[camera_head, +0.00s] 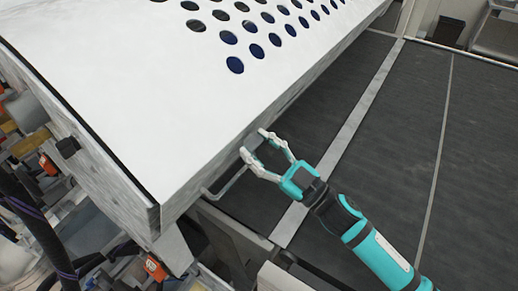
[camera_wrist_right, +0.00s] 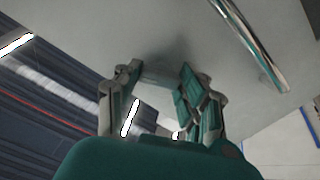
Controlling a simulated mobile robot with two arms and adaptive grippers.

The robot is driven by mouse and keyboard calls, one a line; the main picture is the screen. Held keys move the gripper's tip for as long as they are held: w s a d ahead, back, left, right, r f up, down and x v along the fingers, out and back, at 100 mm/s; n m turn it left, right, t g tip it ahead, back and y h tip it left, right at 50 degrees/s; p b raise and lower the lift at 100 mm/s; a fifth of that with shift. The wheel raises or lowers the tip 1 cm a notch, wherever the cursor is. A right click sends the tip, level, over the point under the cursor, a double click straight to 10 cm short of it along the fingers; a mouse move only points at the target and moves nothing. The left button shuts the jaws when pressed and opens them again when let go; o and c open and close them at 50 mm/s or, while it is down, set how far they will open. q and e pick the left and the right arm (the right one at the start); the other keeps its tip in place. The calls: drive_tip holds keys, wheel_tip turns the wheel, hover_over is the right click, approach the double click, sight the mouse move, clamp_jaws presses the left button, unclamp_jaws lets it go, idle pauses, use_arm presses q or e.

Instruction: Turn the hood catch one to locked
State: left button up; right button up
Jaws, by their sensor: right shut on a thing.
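The white hood (camera_head: 150,90) of the roller coater fills the upper left of the head view, with rows of round holes in its top. My right gripper (camera_head: 255,144) is at the hood's right side edge, with one finger on each side of a small grey part. In the wrist view the fingers of my right gripper (camera_wrist_right: 158,85) are shut on this part, the hood catch (camera_wrist_right: 158,76), under the pale hood panel. The catch is mostly hidden by the fingers, and its turn angle cannot be read. My left gripper is not in view.
A metal bar handle (camera_head: 226,184) stands out from the hood's side, close to my right gripper; it also shows in the wrist view (camera_wrist_right: 250,45). Machine parts and black hoses (camera_head: 45,225) crowd the lower left.

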drive_tip(key=shift+n+b, duration=2.45)
drive_tip(key=shift+n, duration=4.15)
drive_tip(key=o, duration=1.2)
drive_tip(key=shift+c, duration=0.2)
drive_tip(key=v, duration=1.2)
